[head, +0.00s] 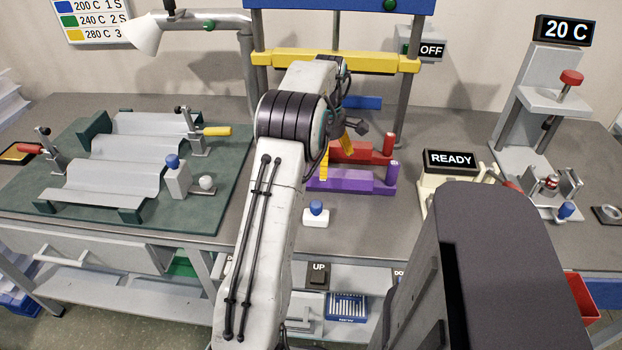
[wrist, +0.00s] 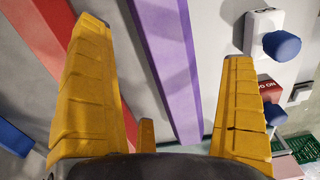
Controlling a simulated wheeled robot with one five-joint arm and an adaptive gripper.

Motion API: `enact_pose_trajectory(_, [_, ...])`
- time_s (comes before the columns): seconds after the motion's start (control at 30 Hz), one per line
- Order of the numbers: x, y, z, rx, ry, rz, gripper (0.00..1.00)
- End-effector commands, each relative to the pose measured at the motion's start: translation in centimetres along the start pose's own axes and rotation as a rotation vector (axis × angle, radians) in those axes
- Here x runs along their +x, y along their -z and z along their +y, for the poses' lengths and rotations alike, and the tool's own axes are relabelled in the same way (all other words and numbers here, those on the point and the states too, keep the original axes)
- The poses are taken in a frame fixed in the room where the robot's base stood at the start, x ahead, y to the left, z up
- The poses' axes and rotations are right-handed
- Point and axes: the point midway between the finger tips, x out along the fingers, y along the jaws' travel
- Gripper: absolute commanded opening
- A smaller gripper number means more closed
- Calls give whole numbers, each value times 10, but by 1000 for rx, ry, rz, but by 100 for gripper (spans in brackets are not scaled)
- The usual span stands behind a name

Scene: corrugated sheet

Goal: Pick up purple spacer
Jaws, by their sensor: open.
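The purple spacer (head: 345,184) is a long bar lying on the grey bench, with an upright purple post at its right end. My arm hides part of its left side. In the wrist view the purple spacer (wrist: 168,65) runs lengthwise between my two yellow fingers, with a gap on each side. My gripper (head: 337,156) is open above the spacers, fingers pointing down; it also shows in the wrist view (wrist: 163,42). Nothing is held. Whether the fingertips reach down to the bar's height is unclear.
A red spacer (head: 362,153) lies just behind the purple one, and a blue spacer (head: 366,102) lies farther back near the press. A white block with a blue knob (head: 316,213) stands in front. A READY display (head: 451,160) stands at right, and a corrugated sheet (head: 118,175) at left.

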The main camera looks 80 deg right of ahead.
Motion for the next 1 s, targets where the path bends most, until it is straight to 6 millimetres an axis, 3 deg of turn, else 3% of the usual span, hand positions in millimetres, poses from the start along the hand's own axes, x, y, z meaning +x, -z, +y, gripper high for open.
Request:
enact_pose_trajectory(0.6, [61, 1, 0, 0, 3, 0, 100])
enact_pose_trajectory(1.0, [70, 1, 0, 1, 0, 0, 100])
